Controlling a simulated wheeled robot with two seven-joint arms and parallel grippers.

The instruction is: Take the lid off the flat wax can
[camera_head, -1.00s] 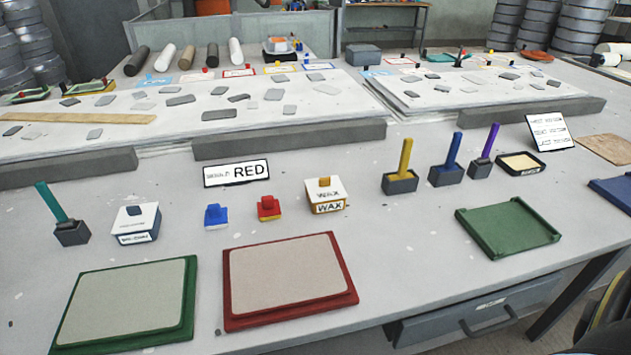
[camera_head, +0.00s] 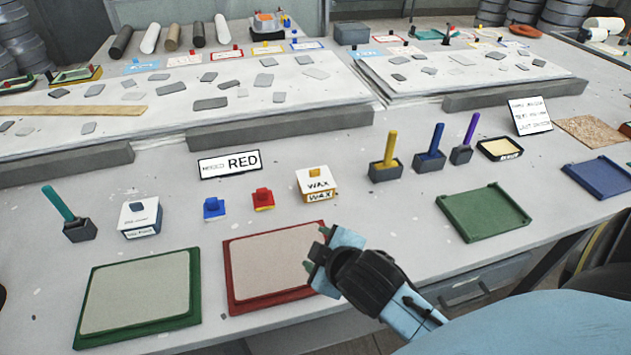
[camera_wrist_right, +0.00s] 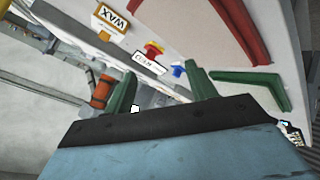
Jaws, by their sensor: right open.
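The flat wax can (camera_head: 320,190) is a small box with orange sides and a white lid (camera_head: 317,179) that has an orange knob. It is labelled WAX and stands upright on the table, lid on. It also shows in the right wrist view (camera_wrist_right: 112,20). My right gripper (camera_head: 322,246) comes in from the lower right over the right edge of the red-framed panel, below and apart from the can. Its green fingers are spread with nothing between them, as the right wrist view (camera_wrist_right: 160,90) shows. My left gripper is out of view.
A red-knobbed block (camera_head: 263,200), a blue-knobbed block (camera_head: 214,208) and a white box (camera_head: 139,217) stand left of the can. The red-framed panel (camera_head: 232,275) lies in front. Brushes in holders (camera_head: 386,168) stand to the right.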

